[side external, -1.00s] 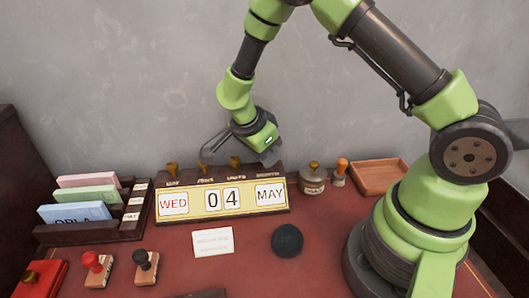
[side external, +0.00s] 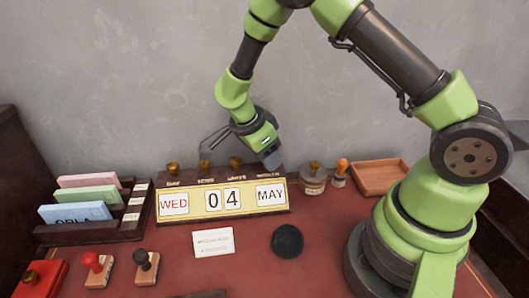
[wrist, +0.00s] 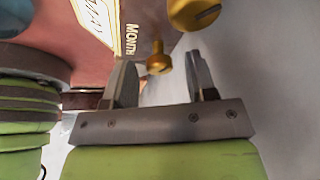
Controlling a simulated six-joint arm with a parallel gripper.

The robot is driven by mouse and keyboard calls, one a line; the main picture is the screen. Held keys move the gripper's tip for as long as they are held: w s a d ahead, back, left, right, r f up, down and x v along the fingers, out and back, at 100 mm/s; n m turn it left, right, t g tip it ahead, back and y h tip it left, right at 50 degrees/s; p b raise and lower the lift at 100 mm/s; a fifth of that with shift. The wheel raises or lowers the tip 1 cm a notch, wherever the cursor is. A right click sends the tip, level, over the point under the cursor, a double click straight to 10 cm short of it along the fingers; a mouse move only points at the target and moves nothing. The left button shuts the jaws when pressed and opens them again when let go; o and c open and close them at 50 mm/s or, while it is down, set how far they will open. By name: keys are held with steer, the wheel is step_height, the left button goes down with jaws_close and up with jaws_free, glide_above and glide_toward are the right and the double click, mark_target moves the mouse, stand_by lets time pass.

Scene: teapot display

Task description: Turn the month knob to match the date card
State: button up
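In the wrist view, my gripper (wrist: 160,58) is open. The brass month knob (wrist: 158,65) shows between its fingertips, beside the MONTH label (wrist: 131,40), with a gap to both fingers. The white date card (side external: 213,242) lies in front of the block; its print is too small to read.
Another brass knob (side external: 235,163) is left of my gripper, and a second brass knob shows close by in the wrist view (wrist: 194,12). The wall (side external: 150,80) is behind.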

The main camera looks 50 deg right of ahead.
stand_by(0.3)
steer(key=n, duration=0.2)
steer(key=n+t, duration=0.1)
steer(key=n, duration=0.1)
steer(key=shift+s+t, duration=0.15)
steer(key=shift+t, duration=0.15)
steer(key=n+t, duration=0.1)
steer(key=n, duration=0.2)
steer(key=shift+n, duration=0.4)
steer(key=w+a+r+n+t+y, duration=0.1)
steer(key=w+a+r+t+y, duration=0.3)
steer(key=r, duration=0.7)
steer(key=s+a+r+n+t+h, duration=0.15)
steer(key=r+t, duration=0.35)
steer(key=r, duration=0.6)
steer(key=s+a+r+n+y, duration=0.2)
steer(key=s+n+y, duration=0.1)
steer(key=s, duration=0.2)
steer(key=s+a+r+n+y, duration=0.2)
steer(key=s+n+y, duration=0.1)
steer(key=s+n, duration=0.1)
steer(key=shift+s+r+g, duration=0.3)
steer(key=shift+s+g, duration=0.1)
steer(key=shift+s, duration=0.25)
